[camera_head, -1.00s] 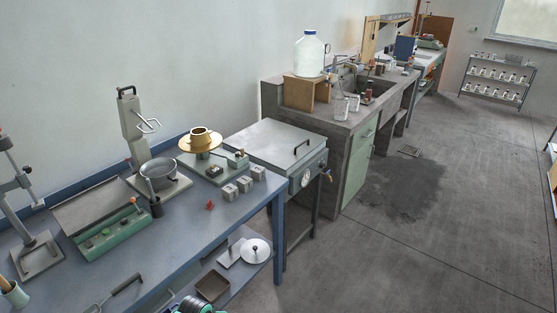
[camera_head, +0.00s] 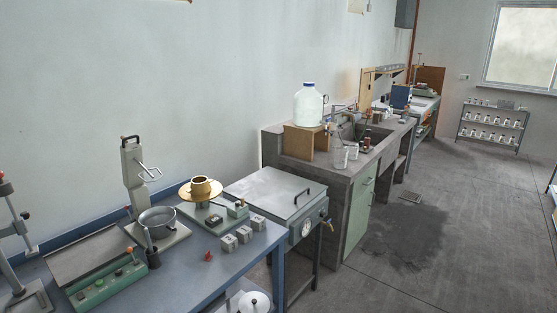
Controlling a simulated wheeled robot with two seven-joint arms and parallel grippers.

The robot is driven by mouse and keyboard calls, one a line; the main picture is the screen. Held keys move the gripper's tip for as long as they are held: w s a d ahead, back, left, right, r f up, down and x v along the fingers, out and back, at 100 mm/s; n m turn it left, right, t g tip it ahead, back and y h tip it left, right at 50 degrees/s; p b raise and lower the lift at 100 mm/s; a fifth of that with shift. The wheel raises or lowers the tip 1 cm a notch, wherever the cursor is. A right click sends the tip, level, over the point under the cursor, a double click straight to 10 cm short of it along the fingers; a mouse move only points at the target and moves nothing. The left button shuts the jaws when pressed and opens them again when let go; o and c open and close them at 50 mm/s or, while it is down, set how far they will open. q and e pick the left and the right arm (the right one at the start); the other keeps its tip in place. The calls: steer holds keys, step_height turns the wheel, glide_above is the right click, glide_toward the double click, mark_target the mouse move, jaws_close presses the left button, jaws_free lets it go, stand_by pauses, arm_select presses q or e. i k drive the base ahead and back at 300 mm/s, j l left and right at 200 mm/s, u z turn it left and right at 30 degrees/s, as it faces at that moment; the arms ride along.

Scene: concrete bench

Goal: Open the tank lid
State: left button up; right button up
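The tank (camera_head: 307,232) is a grey metal box on legs between the blue table and the concrete bench, with a round dial and a tap on its front right side. Its flat lid (camera_head: 262,188) is closed and carries a dark bar handle (camera_head: 304,196) near the right edge. Neither of my grippers shows in the head view.
The blue table (camera_head: 207,283) at the left holds a pan on a stand, a brass dish, a green device and several small grey blocks. The concrete bench (camera_head: 345,178) behind the tank bears a large bottle (camera_head: 308,106) on a wooden stand and glass beakers.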

mark_target(280, 194)
steer(key=i+l, duration=0.9)
steer(key=i, duration=0.1)
